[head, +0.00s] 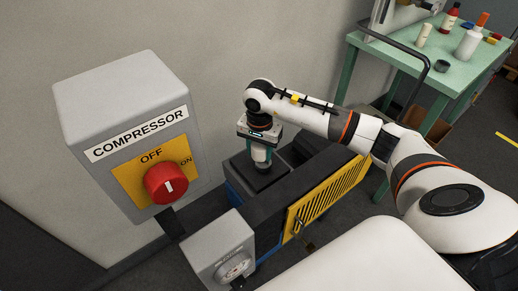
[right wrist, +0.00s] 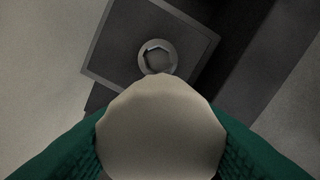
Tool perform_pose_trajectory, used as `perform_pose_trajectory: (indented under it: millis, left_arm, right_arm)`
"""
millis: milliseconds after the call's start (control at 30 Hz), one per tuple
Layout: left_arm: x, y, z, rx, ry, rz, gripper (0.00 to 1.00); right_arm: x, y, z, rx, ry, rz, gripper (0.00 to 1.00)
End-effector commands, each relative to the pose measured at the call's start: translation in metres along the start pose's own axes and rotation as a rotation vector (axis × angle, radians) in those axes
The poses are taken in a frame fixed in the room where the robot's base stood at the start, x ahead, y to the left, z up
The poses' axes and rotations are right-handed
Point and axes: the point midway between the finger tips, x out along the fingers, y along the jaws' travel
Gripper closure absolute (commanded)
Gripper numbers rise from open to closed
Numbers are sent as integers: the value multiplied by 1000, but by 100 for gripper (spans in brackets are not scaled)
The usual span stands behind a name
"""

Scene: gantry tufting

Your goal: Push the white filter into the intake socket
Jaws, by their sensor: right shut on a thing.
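My right gripper (head: 261,157) is shut on the white filter, pointing down above a dark square block on the machine. In the right wrist view the filter (right wrist: 160,130) is a pale, rounded piece between the green finger pads. The intake socket (right wrist: 158,58) is a grey ring with a dark opening on the dark square plate (right wrist: 115,55), just beyond the filter's far edge. The filter partly covers the plate. Whether it touches the socket I cannot tell. In the head view the gripper hides the socket. My left gripper is not in view.
A grey compressor box (head: 115,120) with a red knob (head: 167,184) set at OFF is on the wall at left. A grey gauge box (head: 215,245) stands in front of the machine's yellow grille (head: 325,200). A green table (head: 400,55) with bottles is at back right.

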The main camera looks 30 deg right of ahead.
Motion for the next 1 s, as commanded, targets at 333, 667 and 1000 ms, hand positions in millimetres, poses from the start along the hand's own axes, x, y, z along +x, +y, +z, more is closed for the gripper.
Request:
perform_pose_trajectory:
  millis: [333,667,1000]
  left_arm:
    - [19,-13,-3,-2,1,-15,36]
    - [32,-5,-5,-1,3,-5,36]
    - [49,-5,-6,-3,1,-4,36]
  right_arm:
    - [1,6,36,247,-1,-1,82]
    - [23,6,35,242,0,-1,82]
    - [51,6,35,242,-1,-1,82]
